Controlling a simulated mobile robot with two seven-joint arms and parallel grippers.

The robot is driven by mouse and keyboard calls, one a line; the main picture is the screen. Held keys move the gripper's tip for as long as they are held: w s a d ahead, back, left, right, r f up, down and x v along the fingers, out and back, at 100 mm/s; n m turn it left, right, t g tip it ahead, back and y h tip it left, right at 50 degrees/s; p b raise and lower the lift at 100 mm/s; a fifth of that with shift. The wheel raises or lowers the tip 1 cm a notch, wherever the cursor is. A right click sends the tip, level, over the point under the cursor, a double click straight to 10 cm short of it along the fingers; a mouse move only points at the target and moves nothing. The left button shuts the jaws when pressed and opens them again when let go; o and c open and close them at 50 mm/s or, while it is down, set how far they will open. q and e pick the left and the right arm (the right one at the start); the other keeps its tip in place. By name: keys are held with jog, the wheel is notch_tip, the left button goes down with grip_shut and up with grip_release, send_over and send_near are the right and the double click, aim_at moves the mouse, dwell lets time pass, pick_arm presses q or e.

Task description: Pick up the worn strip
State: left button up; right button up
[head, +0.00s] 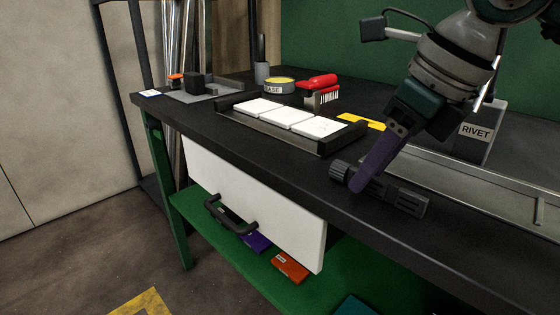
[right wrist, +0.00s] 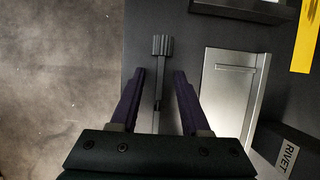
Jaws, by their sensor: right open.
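A dark bar (head: 408,200) with ribbed ends lies near the bench's front edge. I cannot tell surely whether it is the worn strip. My right gripper (head: 358,186), with purple fingers, points down at it and hides its middle. In the right wrist view my right gripper (right wrist: 160,74) is open, with one finger on each side of the bar's narrow shaft. The bar's ribbed end (right wrist: 162,45) shows beyond the fingertips. I see no contact between fingers and bar. My left gripper is not in view.
A black tray (head: 241,120) with white tiles stands to the left. A red brush (head: 318,82) and a grease tin (head: 279,86) are behind. A white drawer (head: 245,190) hangs below.

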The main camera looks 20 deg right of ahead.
jog(key=shift+w+f, duration=0.15)
jog(key=shift+f, duration=0.15)
jog(key=shift+c, duration=0.3)
grip_shut()
